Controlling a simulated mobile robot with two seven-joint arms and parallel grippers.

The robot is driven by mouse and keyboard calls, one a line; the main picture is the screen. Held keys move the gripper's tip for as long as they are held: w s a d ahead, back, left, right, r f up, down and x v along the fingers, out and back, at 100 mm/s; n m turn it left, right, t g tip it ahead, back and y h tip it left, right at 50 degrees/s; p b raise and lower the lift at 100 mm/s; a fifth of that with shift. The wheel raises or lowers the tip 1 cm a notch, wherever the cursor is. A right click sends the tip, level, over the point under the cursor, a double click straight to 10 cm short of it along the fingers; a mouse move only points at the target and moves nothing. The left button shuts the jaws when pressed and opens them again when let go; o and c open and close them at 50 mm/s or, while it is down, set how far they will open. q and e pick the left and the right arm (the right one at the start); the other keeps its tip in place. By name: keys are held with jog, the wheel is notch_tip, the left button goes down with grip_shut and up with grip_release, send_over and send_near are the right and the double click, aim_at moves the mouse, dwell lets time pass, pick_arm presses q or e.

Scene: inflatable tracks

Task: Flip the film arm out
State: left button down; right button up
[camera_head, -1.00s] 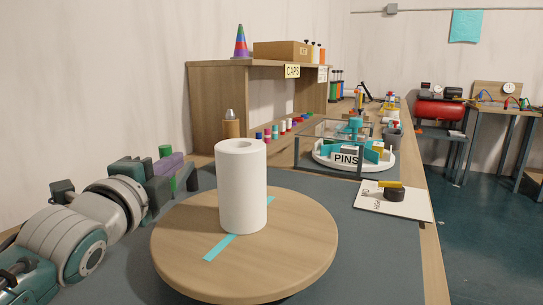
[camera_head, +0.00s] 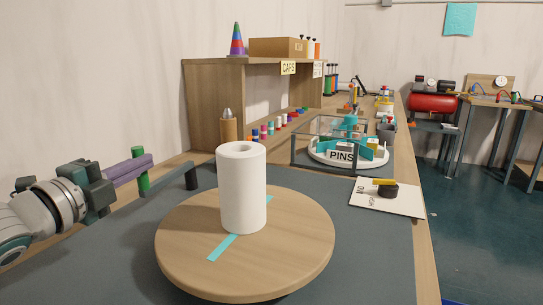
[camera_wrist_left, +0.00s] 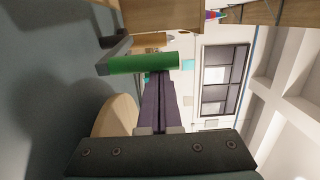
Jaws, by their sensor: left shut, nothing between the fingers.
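The film arm (camera_head: 168,185) is a dark grey bar at the left of the turntable, with a short upright end near the white roll's left. A green cylinder (camera_head: 142,183) stands upright at its outer end. My left gripper (camera_head: 150,160) is shut and empty, its purple fingers crossing in front of the green cylinder. In the left wrist view, the green cylinder (camera_wrist_left: 142,63) lies across the fingertips, with the grey bar (camera_wrist_left: 117,52) running off its left end. I cannot tell whether fingers and cylinder touch. My right gripper is not in view.
A white roll (camera_head: 242,195) stands on a round wooden turntable (camera_head: 300,235) with a teal strip. Behind are a wooden shelf (camera_head: 203,105), a glass-topped frame with a PINS tray (camera_head: 343,157), and a white card (camera_head: 405,202).

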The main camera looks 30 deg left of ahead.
pick_arm(q)
jog(key=shift+s+a+f, duration=0.1)
jog(key=shift+s+a, duration=0.15)
jog(key=shift+a, duration=0.7)
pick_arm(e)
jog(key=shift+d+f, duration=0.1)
pick_arm(q)
jog(key=shift+a+f, duration=0.1)
